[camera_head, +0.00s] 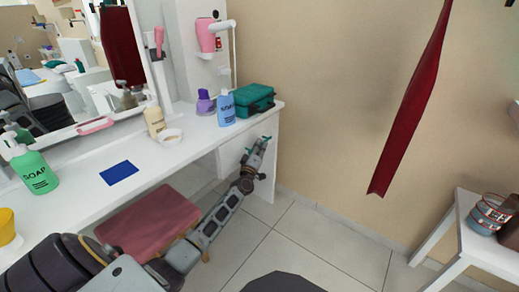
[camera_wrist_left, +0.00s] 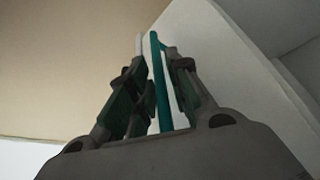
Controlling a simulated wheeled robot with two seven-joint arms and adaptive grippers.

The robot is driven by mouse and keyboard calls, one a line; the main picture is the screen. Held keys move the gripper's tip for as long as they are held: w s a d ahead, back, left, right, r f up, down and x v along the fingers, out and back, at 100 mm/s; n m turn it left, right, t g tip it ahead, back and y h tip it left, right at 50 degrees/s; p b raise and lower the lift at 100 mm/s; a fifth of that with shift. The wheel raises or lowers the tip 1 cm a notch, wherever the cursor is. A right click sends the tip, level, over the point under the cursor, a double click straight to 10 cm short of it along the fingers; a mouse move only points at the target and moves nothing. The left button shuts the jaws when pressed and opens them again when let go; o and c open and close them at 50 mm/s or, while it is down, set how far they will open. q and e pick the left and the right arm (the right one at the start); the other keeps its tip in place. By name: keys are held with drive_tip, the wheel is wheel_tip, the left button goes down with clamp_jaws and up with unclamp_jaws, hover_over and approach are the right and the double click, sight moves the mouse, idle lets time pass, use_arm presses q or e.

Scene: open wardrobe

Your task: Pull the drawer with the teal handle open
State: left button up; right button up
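The teal handle (camera_head: 266,138) is on the white drawer front (camera_head: 233,150) at the right end of the white vanity. The drawer looks shut. My left gripper (camera_head: 262,145) is at the handle, with its arm reaching up from the lower left. In the left wrist view, the teal handle bar (camera_wrist_left: 158,80) runs between the two fingers of my left gripper (camera_wrist_left: 158,70). The fingers stand apart around the bar, with a pale gap on its left side. Whether the right finger touches it is unclear. My right gripper is not in view.
A teal case (camera_head: 254,100), a blue bottle (camera_head: 226,108) and a purple bottle (camera_head: 205,102) stand on the vanity top above the drawer. A pink stool (camera_head: 148,222) is under the vanity, beside my left arm. The tiled floor (camera_head: 300,235) right of the vanity is clear.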

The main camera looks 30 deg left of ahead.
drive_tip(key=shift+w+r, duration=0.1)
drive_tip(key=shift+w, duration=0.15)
use_arm(q)
clamp_jaws()
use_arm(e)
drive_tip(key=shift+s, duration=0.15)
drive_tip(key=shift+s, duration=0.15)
